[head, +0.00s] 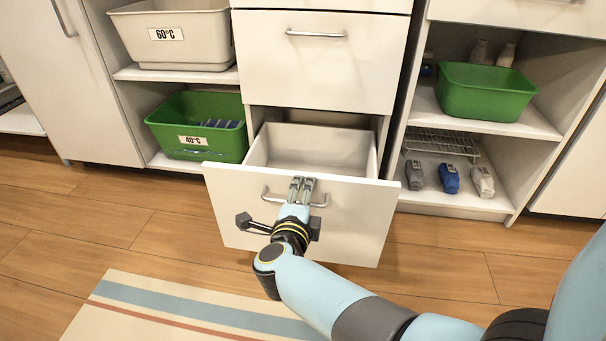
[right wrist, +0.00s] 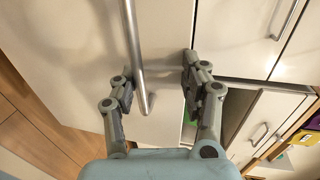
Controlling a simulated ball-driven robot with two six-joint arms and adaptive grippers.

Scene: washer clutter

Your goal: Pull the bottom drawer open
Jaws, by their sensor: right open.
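The bottom drawer (head: 230,200) is pulled well out, and its empty-looking inside (head: 310,145) shows behind the white front. Its silver bar handle (head: 268,196) is on the front; the handle (right wrist: 133,45) also shows in the right wrist view. My right gripper (head: 302,186) is at the middle of this handle. In the right wrist view my right gripper (right wrist: 157,75) has its fingers apart, with the bar between them, nearer the left finger. The fingers are not closed on it. My left gripper is in neither view.
A closed drawer (head: 320,65) is above. Green bins (head: 197,125) and (head: 487,92) and a beige bin (head: 178,35) stand on side shelves. A striped rug (head: 190,305) lies on the open wooden floor.

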